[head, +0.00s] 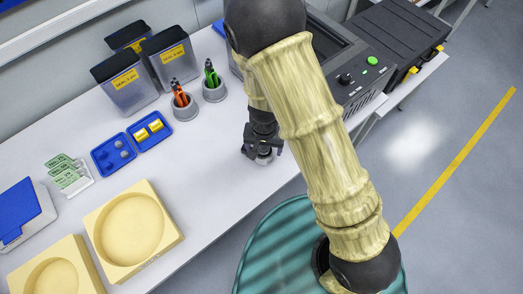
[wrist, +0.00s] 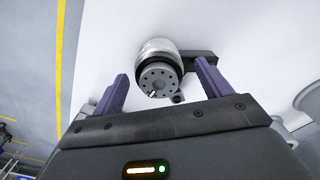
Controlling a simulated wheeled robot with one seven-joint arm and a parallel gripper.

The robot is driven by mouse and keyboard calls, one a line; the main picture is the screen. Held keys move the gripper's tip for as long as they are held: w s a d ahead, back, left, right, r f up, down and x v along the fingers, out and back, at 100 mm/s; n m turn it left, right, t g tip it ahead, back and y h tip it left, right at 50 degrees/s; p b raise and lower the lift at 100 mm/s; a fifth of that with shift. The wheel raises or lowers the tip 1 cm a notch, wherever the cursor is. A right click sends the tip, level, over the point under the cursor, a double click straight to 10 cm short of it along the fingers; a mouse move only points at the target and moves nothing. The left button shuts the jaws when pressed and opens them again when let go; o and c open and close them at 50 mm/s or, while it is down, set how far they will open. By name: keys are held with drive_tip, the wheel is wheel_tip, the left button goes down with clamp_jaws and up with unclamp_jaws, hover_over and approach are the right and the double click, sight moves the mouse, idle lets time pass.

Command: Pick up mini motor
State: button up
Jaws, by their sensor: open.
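The mini motor (wrist: 158,62) is a round silver body with a black rim and a grey face with a ring of holes. In the wrist view it lies between and just beyond the two purple fingers of my gripper (wrist: 163,74), which are apart. A gap shows on the left side; the right finger is nearer a dark block beside the motor. In the head view my gripper (head: 263,150) is low over the white table, with the silver motor (head: 262,160) partly hidden under it. Contact cannot be told.
Two grey cups (head: 184,107) with orange and green tools stand left of my gripper. Blue trays (head: 113,153), cream round-hollow blocks (head: 133,230) and dark bins (head: 127,85) are farther left. A black machine (head: 350,75) is at right.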

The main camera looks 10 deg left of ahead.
drive_tip(key=c, duration=1)
drive_tip(key=shift+r, duration=0.1)
drive_tip(key=shift+c, duration=0.2)
wheel_tip(320, 180, up, 10)
drive_tip(key=shift+f+p, duration=0.1)
drive_tip(key=shift+p, duration=0.9)
drive_tip(key=shift+w, duration=0.1)
